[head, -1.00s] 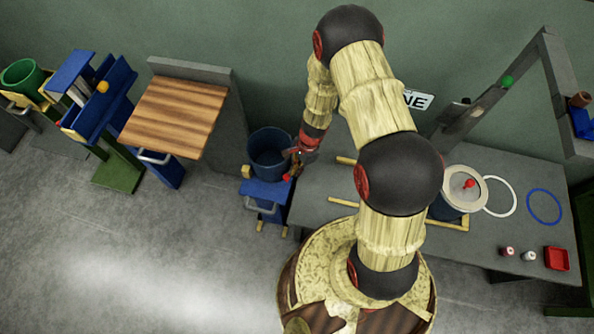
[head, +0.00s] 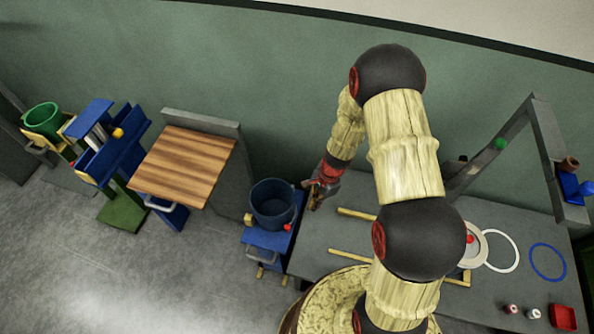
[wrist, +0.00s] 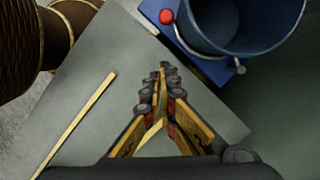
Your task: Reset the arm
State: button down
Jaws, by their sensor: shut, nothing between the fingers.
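My gripper (head: 316,197) hangs from my arm above the left end of the grey workbench, just right of the blue bucket. In the wrist view my gripper (wrist: 163,88) points toward the grey bench top, its fingers together with nothing between them. My arm arches up and over from my base, and it hides part of the bench and of the lidded container at right.
The blue bucket (head: 272,207) stands on a blue stand (head: 268,238) at the left end of the grey bench (head: 320,237). Yellow strips (head: 350,257) lie on the bench. A wooden-topped table (head: 183,165) stands left. A grey frame (head: 545,130) rises at right.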

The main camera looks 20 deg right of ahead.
jog(key=s+a+r+n+g, duration=0.2)
jog(key=s+r+n, duration=0.2)
jog(key=s+n, duration=0.15)
jog(key=s+r+n+t+h, duration=0.1)
jog(key=s+r+n+t, duration=0.1)
jog(key=r, duration=1.2)
jog(key=s+r+n+t+h, duration=0.1)
jog(key=s+r+n+t, duration=0.2)
jog(key=r, duration=1)
jog(key=s+r+n+t, duration=0.3)
jog(key=s+r+n, duration=0.2)
jog(key=r, duration=0.9)
jog(key=shift+s+a+r+h, duration=0.25)
jog(key=shift+a+r+h, duration=0.1)
jog(key=shift+a+h, duration=0.1)
